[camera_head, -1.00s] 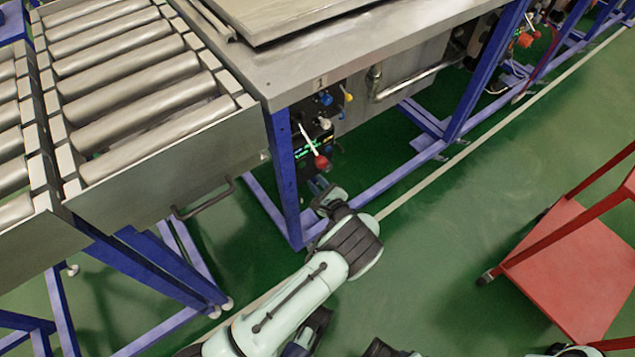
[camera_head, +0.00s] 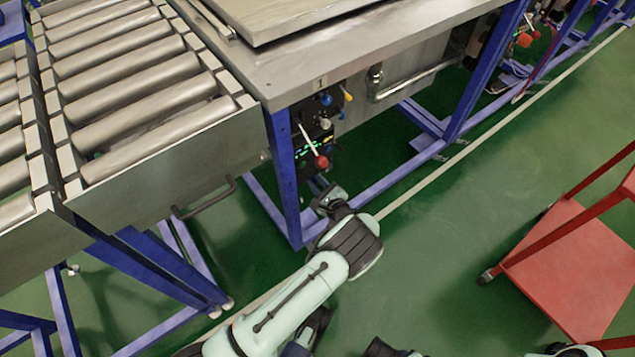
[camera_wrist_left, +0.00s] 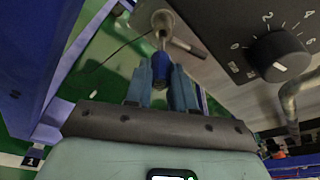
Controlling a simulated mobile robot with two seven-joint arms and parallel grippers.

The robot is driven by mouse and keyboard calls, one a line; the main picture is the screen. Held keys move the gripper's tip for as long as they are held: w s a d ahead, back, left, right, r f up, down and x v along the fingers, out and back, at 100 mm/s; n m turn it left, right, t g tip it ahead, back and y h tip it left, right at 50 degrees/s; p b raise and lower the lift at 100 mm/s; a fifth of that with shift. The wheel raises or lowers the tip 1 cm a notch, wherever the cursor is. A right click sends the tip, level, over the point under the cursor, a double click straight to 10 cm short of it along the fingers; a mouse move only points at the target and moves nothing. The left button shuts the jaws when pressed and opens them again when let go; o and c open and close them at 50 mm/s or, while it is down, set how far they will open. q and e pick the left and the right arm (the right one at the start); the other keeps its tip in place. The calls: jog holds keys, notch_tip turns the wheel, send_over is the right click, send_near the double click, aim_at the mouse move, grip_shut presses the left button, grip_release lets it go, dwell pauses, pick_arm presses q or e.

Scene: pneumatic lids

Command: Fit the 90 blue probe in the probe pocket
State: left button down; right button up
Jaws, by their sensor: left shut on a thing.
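My left gripper (camera_head: 326,193) is low beside the front leg of the steel table, just below the control panel. In the left wrist view its two blue-grey fingers (camera_wrist_left: 161,85) are closed around a blue probe (camera_wrist_left: 161,66). The probe's thin shaft points away from the fingers toward a pale round fitting (camera_wrist_left: 161,20), which may be the probe pocket. I cannot tell whether the shaft tip touches or enters it. The probe is not clear in the head view. My right gripper is not in view.
A black dial (camera_wrist_left: 280,56) on a numbered panel is right of the fingers. The control panel (camera_head: 318,140) has a red-knobbed lever (camera_head: 321,161). A blue table leg (camera_head: 283,175) stands close left. A roller conveyor (camera_head: 150,95) is left, a red cart (camera_head: 570,265) right.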

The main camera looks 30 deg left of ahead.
pick_arm(q)
jog(key=shift+s+a+r+b+x, duration=0.1)
jog(key=shift+r+b+x, duration=0.05)
jog(key=shift+x, duration=0.55)
jog(key=shift+s+a+r+b+x, duration=0.1)
jog(key=shift+r+b+x, duration=0.05)
jog(key=shift+x, duration=0.6)
jog(key=shift+a+r+b+x, duration=0.1)
jog(key=shift+b+x, duration=0.05)
jog(key=shift+x, duration=0.55)
dwell(1.5)
